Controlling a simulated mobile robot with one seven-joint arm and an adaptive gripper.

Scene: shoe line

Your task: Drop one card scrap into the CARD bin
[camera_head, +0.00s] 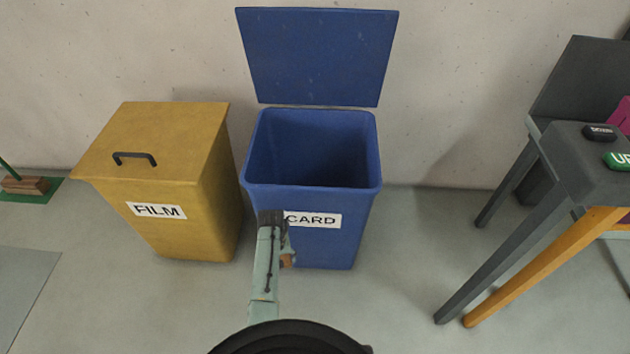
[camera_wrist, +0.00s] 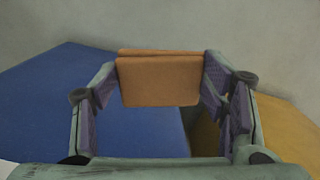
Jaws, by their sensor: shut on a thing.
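My gripper (camera_wrist: 160,82) is shut on a brown card scrap (camera_wrist: 158,84), held between its two finger pads in the wrist view. The scrap looks like a flat folded or layered piece. In the head view my arm is in front of the blue CARD bin (camera_head: 262,172), covering part of its label; a small brown bit of the scrap (camera_head: 288,260) shows beside the arm, and the fingers are mostly hidden. The CARD bin is open, its blue lid (camera_head: 318,58) standing up at the back. Its inside looks dark, with no contents visible.
A yellow FILM bin (camera_head: 205,215) with a closed, handled lid stands close on the left of the CARD bin. A grey table (camera_head: 590,172) with grey and orange legs is at the right. Bare floor (camera_head: 410,250) lies between the CARD bin and the table.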

